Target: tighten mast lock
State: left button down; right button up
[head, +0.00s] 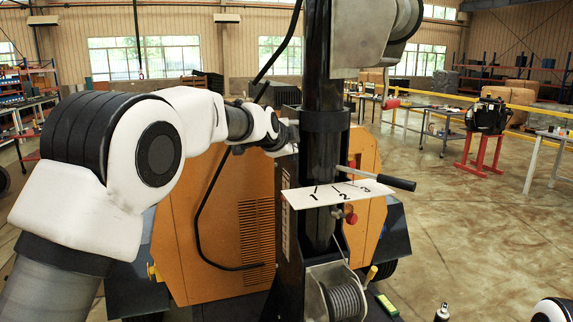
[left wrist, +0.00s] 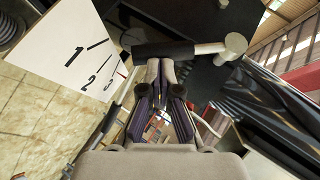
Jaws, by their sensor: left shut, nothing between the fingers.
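A lever with a black grip (left wrist: 165,50) and a silver rod ending in a round knob lies just beyond my left gripper (left wrist: 160,68) in the left wrist view. The fingers are shut and empty, close to the grip; whether they touch it I cannot tell. In the head view the left gripper (head: 288,136) is at the left side of the dark mast (head: 322,75), its fingertips mostly hidden. A black-gripped lever (head: 390,182) sticks out to the right of the mast there. A white plate numbered 1, 2, 3 (head: 328,197) sits at the mast, also in the wrist view (left wrist: 62,35).
A cable winch (head: 343,302) is below the plate, and the orange generator housing (head: 235,220) stands behind the mast. A black cable hangs beside the mast. The floor to the right is open, with a red stand (head: 483,152) and tables farther back.

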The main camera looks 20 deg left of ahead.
aim_at(289, 158)
pick_arm(q)
jog(key=w+f+t+b, duration=0.1)
jog(key=w+a+f+m+t+b, duration=0.1)
jog(key=f+b, duration=0.1)
jog(key=shift+y, duration=0.3)
jog(key=shift+w+f, duration=0.1)
jog(key=shift+w, duration=0.15)
jog(key=shift+w+a+f+m+t, duration=0.1)
jog(key=shift+w+a+m+t, duration=0.15)
jog(key=shift+m+t, duration=0.55)
jog(key=shift+w+a+f+t, duration=0.3)
jog(key=shift+w+f, duration=0.1)
jog(key=shift+w, duration=0.25)
pick_arm(e)
jog(key=shift+w+f, duration=0.1)
jog(key=shift+f, duration=2.3)
pick_arm(q)
jog(key=shift+f, duration=0.15)
pick_arm(e)
jog(key=shift+d, duration=0.15)
